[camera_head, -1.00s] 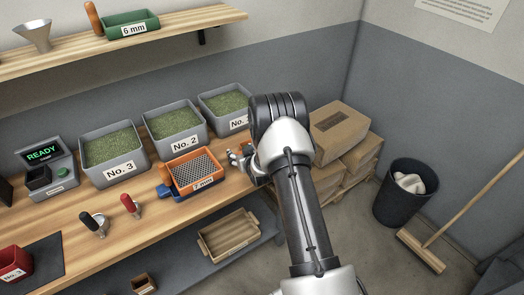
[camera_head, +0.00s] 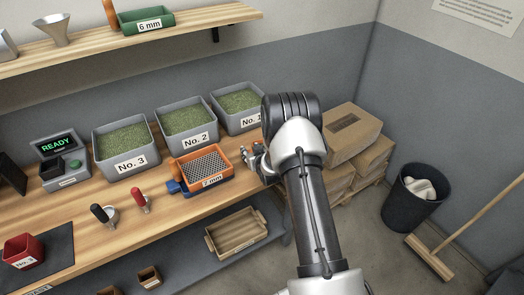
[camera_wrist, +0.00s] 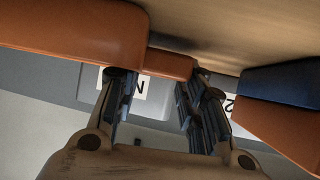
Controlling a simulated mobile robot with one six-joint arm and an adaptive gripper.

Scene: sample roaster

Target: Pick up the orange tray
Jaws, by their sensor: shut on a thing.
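The orange tray (camera_head: 224,179) has a grey perforated floor and a "7 mm" label on its front. In the head view it is on or just above the wooden bench, with a blue part (camera_head: 176,187) at its left end. My gripper (camera_head: 252,157) is at the tray's right end, partly hidden by my arm. In the wrist view my gripper (camera_wrist: 160,80) is shut on an orange piece (camera_wrist: 168,64) of the tray between its fingers. The head view does not show clearly whether the tray is clear of the bench.
Grey bins of green beans, No. 3 (camera_head: 130,166), No. 2 (camera_head: 198,142) and one more, stand close behind the tray. A wooden crate (camera_head: 212,243) is on the lower shelf. Cardboard boxes (camera_head: 352,133) stand right of my arm.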

